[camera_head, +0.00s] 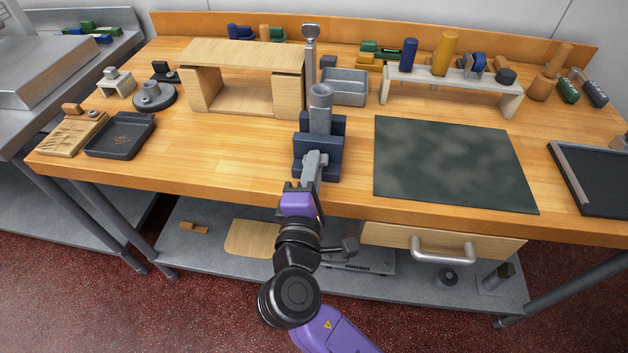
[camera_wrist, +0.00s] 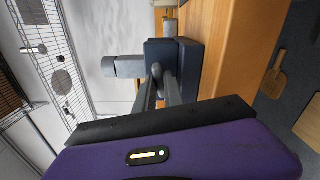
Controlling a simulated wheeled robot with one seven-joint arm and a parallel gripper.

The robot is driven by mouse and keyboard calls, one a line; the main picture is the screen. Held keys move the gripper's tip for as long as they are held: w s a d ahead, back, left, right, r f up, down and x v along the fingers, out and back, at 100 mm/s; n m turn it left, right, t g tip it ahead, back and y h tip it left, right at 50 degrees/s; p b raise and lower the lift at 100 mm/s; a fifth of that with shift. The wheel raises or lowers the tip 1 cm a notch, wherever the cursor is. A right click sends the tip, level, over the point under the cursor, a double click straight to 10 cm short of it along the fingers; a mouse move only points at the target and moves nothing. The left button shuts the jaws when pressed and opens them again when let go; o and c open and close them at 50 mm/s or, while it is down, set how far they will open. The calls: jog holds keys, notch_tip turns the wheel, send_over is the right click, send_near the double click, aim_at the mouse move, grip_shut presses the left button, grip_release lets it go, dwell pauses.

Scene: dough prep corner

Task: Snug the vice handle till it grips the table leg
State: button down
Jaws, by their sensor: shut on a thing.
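The navy-blue vice (camera_head: 331,165) stands at the front edge of the wooden bench, and its block also shows in the wrist view (camera_wrist: 190,60). A grey, upright round piece with a wider top (camera_head: 320,108) rises from between its jaws, and it also shows in the wrist view (camera_wrist: 122,66). I cannot tell whether this is the table leg or how tightly it is held. My gripper (camera_head: 313,162) is at the vice's front face, with its fingers (camera_wrist: 164,88) shut on the vice handle. The handle is mostly hidden by the fingers.
A dark green mat (camera_head: 450,165) lies right of the vice. A wooden stand (camera_head: 245,55) and a grey tray (camera_head: 345,86) are behind it. A black tray (camera_head: 120,135) lies at left. A drawer with a metal handle (camera_head: 443,250) is below the bench's front edge.

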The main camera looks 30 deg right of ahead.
jog(key=shift+f+m+b, duration=0.45)
jog(key=shift+m+b, duration=0.25)
jog(key=shift+m, duration=0.1)
jog(key=c, duration=1.5)
grip_release()
jog(key=shift+r+p, duration=0.45)
jog(key=shift+p, duration=0.2)
jog(key=shift+p+v, duration=0.4)
jog(key=shift+v, duration=3.1)
